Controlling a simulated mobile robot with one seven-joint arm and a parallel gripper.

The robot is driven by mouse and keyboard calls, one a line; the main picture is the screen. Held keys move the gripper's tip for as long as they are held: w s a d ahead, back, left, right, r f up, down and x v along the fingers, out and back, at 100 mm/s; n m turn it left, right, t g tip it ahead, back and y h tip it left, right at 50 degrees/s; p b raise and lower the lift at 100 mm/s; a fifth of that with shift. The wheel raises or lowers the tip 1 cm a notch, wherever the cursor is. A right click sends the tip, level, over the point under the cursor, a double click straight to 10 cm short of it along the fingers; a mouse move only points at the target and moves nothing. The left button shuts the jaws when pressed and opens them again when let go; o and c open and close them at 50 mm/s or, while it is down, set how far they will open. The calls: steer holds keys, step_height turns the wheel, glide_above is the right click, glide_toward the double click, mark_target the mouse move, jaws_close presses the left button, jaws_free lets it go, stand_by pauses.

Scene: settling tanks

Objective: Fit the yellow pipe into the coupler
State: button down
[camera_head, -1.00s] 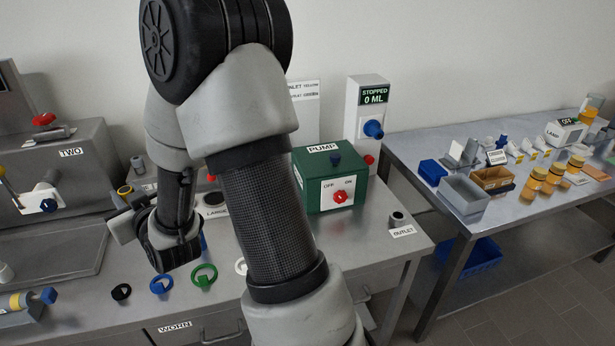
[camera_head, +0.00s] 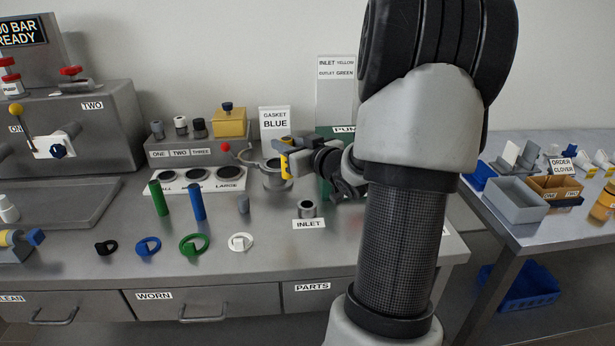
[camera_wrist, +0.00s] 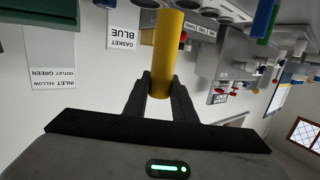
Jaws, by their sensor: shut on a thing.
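My gripper (camera_head: 288,160) is shut on the yellow pipe (camera_head: 284,157), held above the bench, in front of the gasket sign. A short grey open-topped coupler (camera_head: 307,208) labelled INLET stands on the bench, below and slightly right of my gripper, apart from the pipe. The outlet coupler is hidden behind my arm.
A green pipe (camera_head: 159,198) and a blue pipe (camera_head: 196,202) stand upright to the left. Several ring gaskets lie along the front. A metal pot (camera_head: 277,176) stands behind the inlet. A sign (camera_head: 337,75) reads inlet yellow, outlet green. My arm hides most of the green pump.

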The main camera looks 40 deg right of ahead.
steer(key=s+d, duration=0.1)
steer(key=s+d+f, duration=0.1)
steer(key=s+d+f+b, duration=0.1)
steer(key=d, duration=0.1)
steer(key=shift+d, duration=0.1)
step_height(320, 180, down, 6)
steer(key=b, duration=0.4)
stand_by(0.5)
steer(key=shift+f+b, duration=1.15)
steer(key=shift+f, duration=0.95)
stand_by(1.6)
steer(key=c, duration=1.4)
jaws_free()
steer(key=shift+s, duration=0.1)
steer(key=s+r+p, duration=0.1)
steer(key=s, duration=0.4)
steer(key=s+p, duration=0.1)
steer(key=s, duration=0.5)
steer(key=s+a+r+p, duration=0.1)
steer(key=s, duration=0.5)
steer(key=shift+r, duration=0.35)
